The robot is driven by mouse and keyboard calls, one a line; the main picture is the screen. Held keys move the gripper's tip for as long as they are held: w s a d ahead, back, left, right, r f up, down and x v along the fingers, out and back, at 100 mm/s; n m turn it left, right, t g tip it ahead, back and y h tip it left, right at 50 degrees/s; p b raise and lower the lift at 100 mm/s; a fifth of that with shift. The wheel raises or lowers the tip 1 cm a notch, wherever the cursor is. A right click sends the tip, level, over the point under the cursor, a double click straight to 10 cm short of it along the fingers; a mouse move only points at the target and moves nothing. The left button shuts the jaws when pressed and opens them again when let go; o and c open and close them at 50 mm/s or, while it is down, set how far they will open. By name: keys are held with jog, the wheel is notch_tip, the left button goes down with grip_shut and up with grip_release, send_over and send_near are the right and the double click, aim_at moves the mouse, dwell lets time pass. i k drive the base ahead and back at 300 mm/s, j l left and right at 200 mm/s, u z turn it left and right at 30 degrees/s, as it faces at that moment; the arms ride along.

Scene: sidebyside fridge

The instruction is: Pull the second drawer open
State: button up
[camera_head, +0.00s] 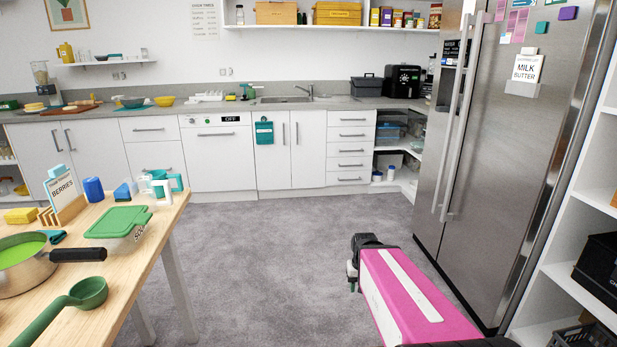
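A stack of several white drawers (336,158) is built into the counter along the back wall, right of the double cabinet doors. Each drawer has a grey bar handle. The second drawer from the top (336,131) looks closed and flush with the others. My gripper (352,276) hangs over the grey carpet at the end of my pink arm, well in front of the drawers and apart from them. The fingers are small and partly hidden, so I cannot tell whether they are open or shut. I see nothing held.
A wooden table (154,232) with a pot, a ladle and a green-lidded container stands at the left. A steel side-by-side fridge (487,150) stands at the right, with both doors closed. White shelves (567,240) are at the right edge. The carpet (265,235) between is clear.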

aim_at(357, 133)
jog(key=i+u, duration=0.2)
jog(key=i, duration=1.55)
jog(key=i+j+z, duration=0.1)
jog(key=i, duration=1.65)
jog(key=i+j+z, duration=0.3)
jog(key=i, duration=0.3)
jog(key=i+j+z, duration=0.3)
jog(key=i, duration=0.3)
jog(key=j, duration=0.1)
